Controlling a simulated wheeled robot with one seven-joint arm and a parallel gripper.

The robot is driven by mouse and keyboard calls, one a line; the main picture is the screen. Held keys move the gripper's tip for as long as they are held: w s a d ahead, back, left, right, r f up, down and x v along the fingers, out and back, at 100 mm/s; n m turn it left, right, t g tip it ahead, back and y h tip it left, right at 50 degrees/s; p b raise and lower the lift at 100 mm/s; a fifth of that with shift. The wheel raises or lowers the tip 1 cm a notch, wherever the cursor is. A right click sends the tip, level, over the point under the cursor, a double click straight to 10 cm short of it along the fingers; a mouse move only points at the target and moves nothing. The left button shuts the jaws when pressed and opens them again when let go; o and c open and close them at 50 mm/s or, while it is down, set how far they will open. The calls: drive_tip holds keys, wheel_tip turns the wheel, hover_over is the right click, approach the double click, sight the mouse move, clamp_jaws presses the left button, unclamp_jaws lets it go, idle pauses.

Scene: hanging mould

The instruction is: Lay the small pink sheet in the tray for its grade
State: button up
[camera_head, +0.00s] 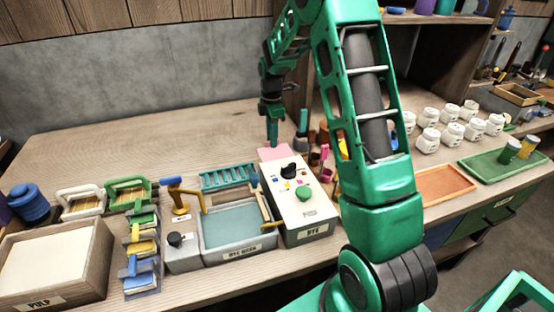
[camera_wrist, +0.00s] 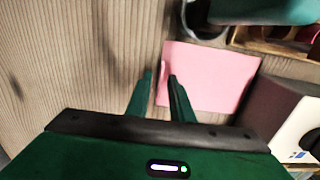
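The small pink sheet (camera_head: 272,154) lies on the bench behind the DYE box, partly hidden by it in the head view. In the wrist view the pink sheet (camera_wrist: 212,75) lies right of centre. My gripper (camera_head: 273,141) points down at the sheet's far side. In the wrist view my gripper (camera_wrist: 160,76) has its fingers apart, with the sheet's left edge between them; I cannot tell whether they touch it. To the right are an orange-brown tray (camera_head: 442,186) and a green tray (camera_head: 488,168); I cannot read a grade on either.
The DYE box (camera_head: 303,206) stands close in front of the sheet, with a wooden rack of cups (camera_wrist: 285,43) beside it. A vat (camera_head: 238,228) and a PULP box (camera_head: 92,262) are to the left. White jars (camera_head: 428,140) stand behind the trays. The bench's back left is clear.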

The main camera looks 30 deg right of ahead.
clamp_jaws()
drive_tip(key=shift+r, duration=0.1)
wheel_tip(320, 180, up, 18)
idle(0.6)
